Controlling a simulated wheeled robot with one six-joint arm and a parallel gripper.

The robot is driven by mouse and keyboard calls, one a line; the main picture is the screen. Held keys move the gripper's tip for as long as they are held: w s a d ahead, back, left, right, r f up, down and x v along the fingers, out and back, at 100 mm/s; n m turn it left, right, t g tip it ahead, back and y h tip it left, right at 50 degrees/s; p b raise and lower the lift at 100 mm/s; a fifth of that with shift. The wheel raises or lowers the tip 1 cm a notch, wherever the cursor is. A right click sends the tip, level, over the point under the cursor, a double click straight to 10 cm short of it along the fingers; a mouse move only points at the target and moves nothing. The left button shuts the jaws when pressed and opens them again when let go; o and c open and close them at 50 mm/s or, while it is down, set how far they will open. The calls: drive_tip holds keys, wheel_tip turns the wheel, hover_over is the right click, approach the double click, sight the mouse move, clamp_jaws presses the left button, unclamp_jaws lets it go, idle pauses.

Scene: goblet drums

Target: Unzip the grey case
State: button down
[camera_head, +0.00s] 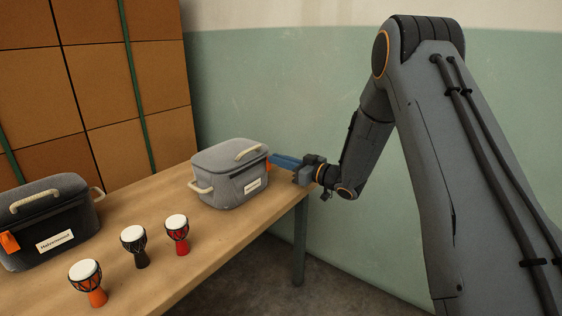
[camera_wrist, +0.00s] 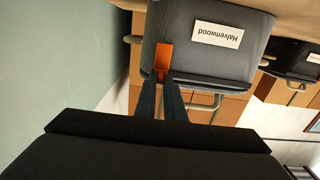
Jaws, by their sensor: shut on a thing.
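The grey case (camera_head: 225,181) stands near the table's far right end, its lid closed in the head view. It has a pale top handle, a side handle and a white label. An orange zip pull (camera_head: 268,165) hangs at its right side. My gripper (camera_head: 273,159) reaches in from the right and is shut on this pull. In the wrist view, which looks upside down, the case (camera_wrist: 210,62) fills the upper middle. The two fingertips (camera_wrist: 162,80) meet the lower end of the orange pull (camera_wrist: 163,56), beside the label (camera_wrist: 217,34). The fingers hide part of the pull.
A darker case (camera_head: 48,222) with its own orange pull stands at the left of the wooden table (camera_head: 165,280). Several small goblet drums (camera_head: 134,244) stand along the front. Stacked brown boxes (camera_head: 95,85) rise behind; a green wall (camera_head: 270,85) is at the back.

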drive_tip(key=c, duration=1.8)
unclamp_jaws()
drive_tip(key=shift+c, duration=0.2)
drive_tip(key=shift+d, duration=0.1)
drive_tip(key=p+v, duration=0.1)
drive_tip(key=v, duration=0.6)
drive_tip(key=shift+s+d, duration=0.2)
drive_tip(key=shift+d, duration=0.1)
